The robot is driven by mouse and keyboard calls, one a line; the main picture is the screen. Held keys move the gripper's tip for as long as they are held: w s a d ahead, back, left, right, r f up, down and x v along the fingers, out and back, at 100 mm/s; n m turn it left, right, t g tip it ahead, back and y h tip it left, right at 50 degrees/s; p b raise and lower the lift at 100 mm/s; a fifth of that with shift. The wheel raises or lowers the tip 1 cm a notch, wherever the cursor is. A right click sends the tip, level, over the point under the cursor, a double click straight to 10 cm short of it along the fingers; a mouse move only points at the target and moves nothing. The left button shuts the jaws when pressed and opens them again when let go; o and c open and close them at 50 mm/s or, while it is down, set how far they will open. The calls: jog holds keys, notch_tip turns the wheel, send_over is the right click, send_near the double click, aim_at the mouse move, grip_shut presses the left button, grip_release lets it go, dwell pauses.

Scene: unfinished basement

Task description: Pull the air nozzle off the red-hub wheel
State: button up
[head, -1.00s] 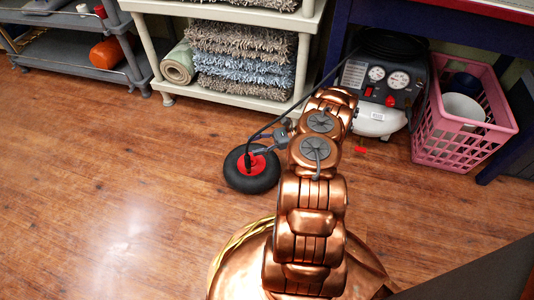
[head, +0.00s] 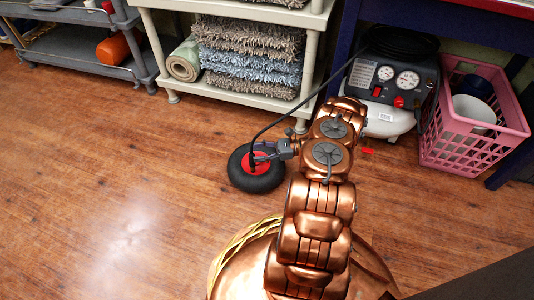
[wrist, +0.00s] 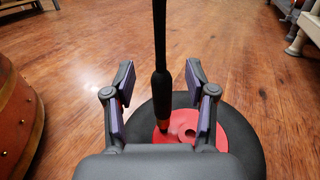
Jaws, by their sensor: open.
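The red-hub wheel (head: 242,178), a black tyre around a red hub (head: 262,160), lies flat on the wood floor. It also fills the lower middle of the wrist view (wrist: 245,145). The air nozzle (wrist: 161,90) is a black upright stick with an orange-red tip at the hub, and its black hose (head: 296,106) runs up toward the compressor. My gripper (wrist: 162,92) is open, with one finger on each side of the nozzle and visible gaps to both. In the head view my gripper (head: 264,151) is over the hub and partly hides the nozzle.
An air compressor (head: 390,85) stands under a dark blue table, beside a pink basket (head: 470,150). A cream shelf (head: 228,12) with folded rugs stands behind the wheel. The floor (head: 100,150) to the left is clear.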

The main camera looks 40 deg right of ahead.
jog(key=shift+b+x, duration=0.45)
jog(key=shift+x, duration=0.95)
jog(key=shift+c, duration=0.3)
grip_shut()
